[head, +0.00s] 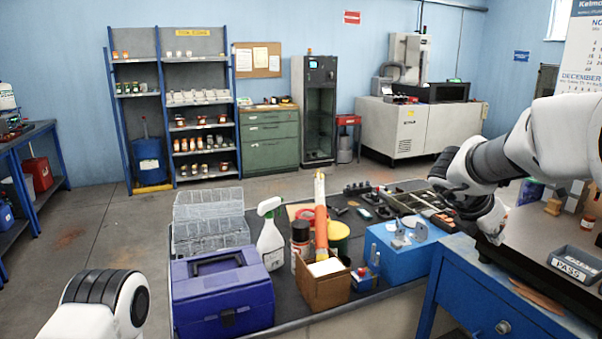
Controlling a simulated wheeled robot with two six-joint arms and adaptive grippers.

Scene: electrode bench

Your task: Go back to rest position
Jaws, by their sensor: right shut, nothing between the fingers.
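My right arm comes in from the right edge. Its dark gripper (447,203) hangs over the back right of the bench, beyond the blue block. It is small and dark against the tools behind it. It is shut, and no held object shows. At the lower left only a white and black part of my left arm shows; my left gripper is out of the picture.
The bench holds a purple toolbox (222,300), a clear organizer (209,222), a spray bottle (270,240), a cardboard box (322,287) and a blue block (405,257). A PASS tray (577,263) lies at right. Open floor (95,235) is at left.

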